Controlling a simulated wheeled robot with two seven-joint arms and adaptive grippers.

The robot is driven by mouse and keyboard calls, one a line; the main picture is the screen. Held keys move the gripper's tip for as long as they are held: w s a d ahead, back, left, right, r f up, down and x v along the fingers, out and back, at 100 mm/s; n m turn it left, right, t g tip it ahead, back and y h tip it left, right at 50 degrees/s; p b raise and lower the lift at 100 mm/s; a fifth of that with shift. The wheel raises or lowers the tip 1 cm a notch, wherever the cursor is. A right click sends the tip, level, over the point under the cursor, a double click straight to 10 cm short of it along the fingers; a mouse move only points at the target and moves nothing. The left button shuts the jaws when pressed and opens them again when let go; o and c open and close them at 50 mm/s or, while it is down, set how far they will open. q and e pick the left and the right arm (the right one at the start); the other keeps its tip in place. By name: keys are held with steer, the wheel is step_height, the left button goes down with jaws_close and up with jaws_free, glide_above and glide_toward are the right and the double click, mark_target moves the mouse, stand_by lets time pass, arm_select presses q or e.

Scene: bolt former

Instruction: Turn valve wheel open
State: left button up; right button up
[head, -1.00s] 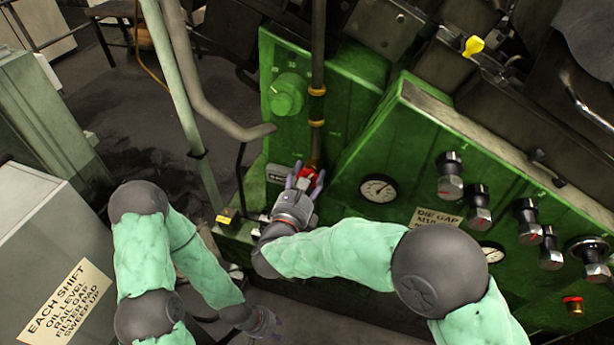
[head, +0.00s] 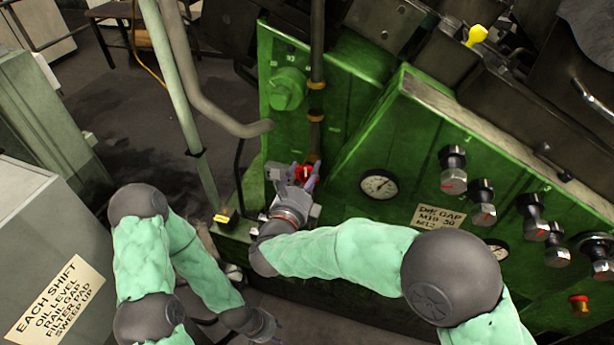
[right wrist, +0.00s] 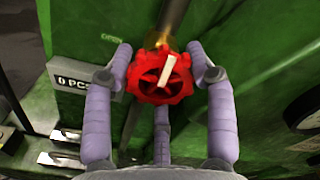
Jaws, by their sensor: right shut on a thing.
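The red valve wheel (head: 304,173) sits at the lower end of a vertical pipe on the green machine. In the right wrist view the wheel (right wrist: 150,88) faces me, with a pale bar across it slanting up to the right. My right gripper (head: 296,176) is at the wheel. In the wrist view its purple-grey fingers (right wrist: 163,75) stand on both sides of the rim, with a third below. It is shut on the wheel. My left gripper (head: 264,326) hangs low, away from the wheel; its fingers are too small to read.
An "OPEN" marking (right wrist: 111,38) is on the green panel left of the wheel. A pressure gauge (head: 379,184) and several black knobs (head: 453,170) are to the right. A grey pipe (head: 215,110) and a grey cabinet (head: 45,240) stand to the left.

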steer(key=n, duration=0.1)
steer(key=r+n, duration=0.1)
steer(key=shift+w+a+n, duration=0.1)
steer(key=shift+w+n, duration=0.05)
steer(key=shift+n, duration=0.25)
steer(key=n, duration=0.2)
steer(key=shift+n+p, duration=0.35)
steer(key=shift+n, duration=0.05)
steer(key=n+p, duration=0.2)
steer(key=n, duration=0.3)
steer(key=shift+f, duration=0.1)
steer(key=n+p, duration=0.2)
steer(key=n, duration=0.2)
steer(key=shift+f, duration=0.1)
steer(key=n+p, duration=0.2)
steer(key=n, duration=0.1)
steer(key=shift+f+n, duration=0.15)
steer(key=shift+n, duration=0.15)
steer(key=n+p, duration=0.1)
steer(key=n, duration=0.1)
steer(key=n+p, duration=0.1)
steer(key=shift+f+n, duration=0.2)
steer(key=shift+n, duration=0.2)
steer(key=shift+s+f+n+p, duration=0.2)
steer(key=shift+n+p, duration=0.2)
steer(key=shift+n, duration=0.3)
steer(key=shift+f, duration=0.1)
